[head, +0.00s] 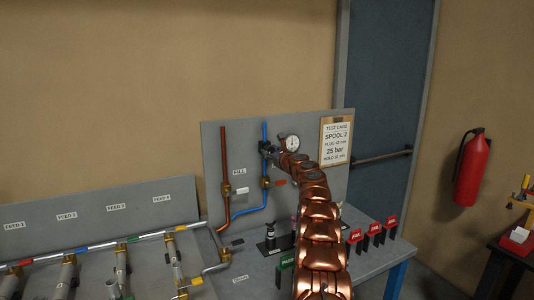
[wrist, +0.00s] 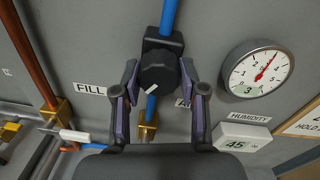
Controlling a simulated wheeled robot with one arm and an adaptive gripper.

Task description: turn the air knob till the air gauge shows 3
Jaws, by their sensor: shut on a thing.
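The air knob (wrist: 160,72) is a black knob with a white mark, on a blue pipe in the wrist view. My gripper (wrist: 159,82) has one finger on each side of it and is shut on it. The air gauge (wrist: 254,69) is a round white dial right of the knob. Its red needle points to the upper right, and a small window below shows a 3. In the head view the gauge (head: 292,143) is small, beside my gripper (head: 268,150); its reading is too small to tell there.
A copper pipe (wrist: 28,50) with a FILL label (wrist: 90,89) runs at left. A humidity display (wrist: 240,144) reading about 45 is below the gauge. A test card (head: 336,141) hangs at the panel's right. Red tags (head: 374,229) stand on the bench.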

